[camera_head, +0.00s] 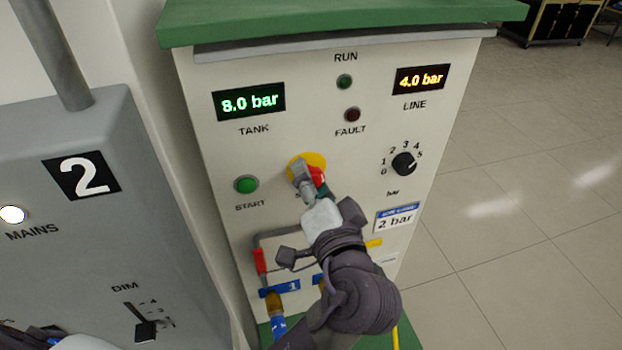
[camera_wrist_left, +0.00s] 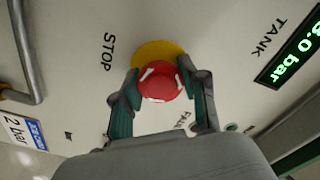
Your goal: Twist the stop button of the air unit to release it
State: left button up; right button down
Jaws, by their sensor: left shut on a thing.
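The air unit (camera_head: 300,130) is a cream cabinet with a green top. Its red stop button (camera_wrist_left: 161,82) sits on a round yellow plate (camera_wrist_left: 150,52) beside the word STOP. In the head view, only a bit of the red button (camera_head: 317,176) shows behind my gripper, with the yellow plate (camera_head: 313,159) around it. My left gripper (camera_head: 308,178) reaches up to the button. In the left wrist view, the gripper's fingers (camera_wrist_left: 160,88) are on both sides of the red button, shut on it. My right gripper is not seen.
The air unit's front also has a green START button (camera_head: 246,184), a black pressure knob (camera_head: 404,164) and a red-handled valve (camera_head: 259,261) with pipes below. A grey cabinet (camera_head: 60,210) marked 2 stands close on the left. The tiled floor (camera_head: 520,220) at right is clear.

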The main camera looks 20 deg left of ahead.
pick_arm(q)
jog(key=o, duration=1)
jog(key=shift+o, duration=0.9)
jog(key=v, duration=0.7)
jog(key=shift+s+d, duration=0.15)
jog(key=shift+s, duration=0.05)
